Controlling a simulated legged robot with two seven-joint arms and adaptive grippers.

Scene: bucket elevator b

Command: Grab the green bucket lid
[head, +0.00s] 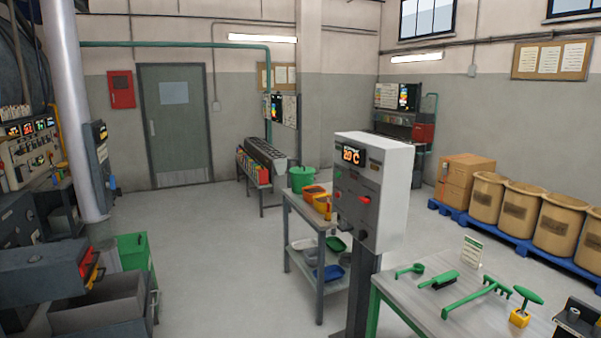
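A small green bucket (301,182) stands upright at the far end of a grey metal shelf table in the middle of the room. Its green lid (301,170) appears to sit on top of it, with what looks like a small handle. The bucket is small in the head view, so the lid's fit on the rim cannot be made out. Neither of my grippers is in view.
A control box (374,190) on a post stands just right of the shelf table (308,211). A bench (419,306) with green tools is at the lower right. A green bin (133,252) and machinery stand at left. The floor (215,250) between is clear.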

